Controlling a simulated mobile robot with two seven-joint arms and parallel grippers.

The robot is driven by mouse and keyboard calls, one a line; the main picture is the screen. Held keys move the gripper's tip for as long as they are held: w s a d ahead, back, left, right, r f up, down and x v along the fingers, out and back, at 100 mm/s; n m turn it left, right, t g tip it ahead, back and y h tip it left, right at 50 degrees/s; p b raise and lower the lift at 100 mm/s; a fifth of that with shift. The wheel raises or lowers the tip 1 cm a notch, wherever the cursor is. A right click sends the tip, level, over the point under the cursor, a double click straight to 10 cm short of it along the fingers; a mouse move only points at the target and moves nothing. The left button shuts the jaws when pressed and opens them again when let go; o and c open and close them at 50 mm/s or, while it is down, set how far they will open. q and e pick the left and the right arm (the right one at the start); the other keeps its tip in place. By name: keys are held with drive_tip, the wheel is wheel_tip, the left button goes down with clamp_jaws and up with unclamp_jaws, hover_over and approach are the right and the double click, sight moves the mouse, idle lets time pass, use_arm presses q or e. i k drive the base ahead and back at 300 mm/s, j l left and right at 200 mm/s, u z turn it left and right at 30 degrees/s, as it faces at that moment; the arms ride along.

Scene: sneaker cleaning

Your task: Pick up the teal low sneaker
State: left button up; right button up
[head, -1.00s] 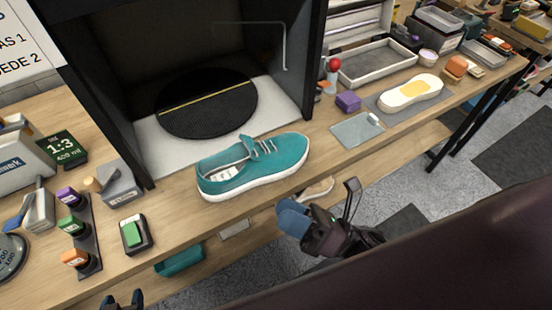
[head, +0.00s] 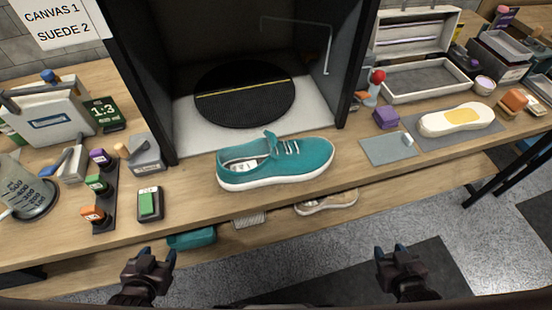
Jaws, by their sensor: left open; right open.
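The teal low sneaker (head: 290,163) sits upright on the wooden bench near its front edge, toe to the right, with a white sole and white laces. It stands just in front of the dark booth. My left gripper (head: 152,256) is open and empty, in front of the bench and to the lower left of the sneaker. My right gripper (head: 391,250) is open and empty, in front of the bench and to the lower right of the sneaker. Neither gripper touches the sneaker.
Behind the sneaker is a booth with a round black turntable (head: 244,94). Left are a green-topped brush (head: 148,205) and a rack of bottles (head: 105,212). Right are a grey-blue cloth (head: 388,149), a purple block (head: 386,117) and a white insole (head: 457,119). A shelf below holds a tan shoe (head: 327,202).

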sight(267, 161)
drive_tip(key=k, duration=0.45)
drive_tip(key=k+u, duration=0.1)
drive_tip(key=u, duration=0.4)
drive_tip(key=k+u, duration=0.1)
drive_tip(key=u, duration=0.35)
drive_tip(key=l+u, duration=0.6)
drive_tip(key=k+l, duration=0.1)
drive_tip(key=l, duration=0.2)
